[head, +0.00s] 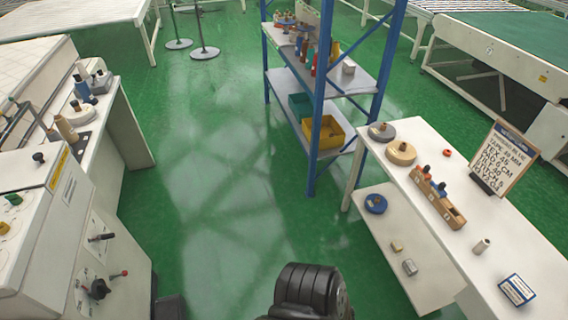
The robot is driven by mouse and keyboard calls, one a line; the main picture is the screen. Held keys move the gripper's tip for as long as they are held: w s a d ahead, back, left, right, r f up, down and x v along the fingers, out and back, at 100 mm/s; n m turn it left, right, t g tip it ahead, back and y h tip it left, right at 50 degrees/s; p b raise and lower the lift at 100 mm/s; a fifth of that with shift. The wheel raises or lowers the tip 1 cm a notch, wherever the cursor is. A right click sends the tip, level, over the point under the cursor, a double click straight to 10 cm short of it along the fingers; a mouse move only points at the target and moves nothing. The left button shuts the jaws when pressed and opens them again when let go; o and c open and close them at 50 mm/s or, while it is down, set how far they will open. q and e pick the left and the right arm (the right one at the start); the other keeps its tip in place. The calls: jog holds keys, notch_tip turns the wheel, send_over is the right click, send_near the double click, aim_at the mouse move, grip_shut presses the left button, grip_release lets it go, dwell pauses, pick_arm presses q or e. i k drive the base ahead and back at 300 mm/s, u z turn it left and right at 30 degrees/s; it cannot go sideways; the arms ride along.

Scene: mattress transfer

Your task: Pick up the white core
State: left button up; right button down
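A small pale grey-white cylinder (480,246) stands on the top of the white table (497,262) at the right, in front of the sign; it may be the white core, but it is too small to be sure. A white piece (348,67) also sits on the middle shelf of the blue rack. Neither of my grippers can be made out. A black rounded part at the bottom centre looks like part of my own body.
The right table also bears a wooden block (437,200) with spools, flat rolls (400,153), a sign (505,160) and a blue-framed card (517,290). A blue rack (317,120) holds a yellow bin (325,132). White machines stand left. Green floor (215,180) is clear mid-picture.

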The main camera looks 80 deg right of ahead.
aim_at(484, 243)
jog(key=z, duration=4.35)
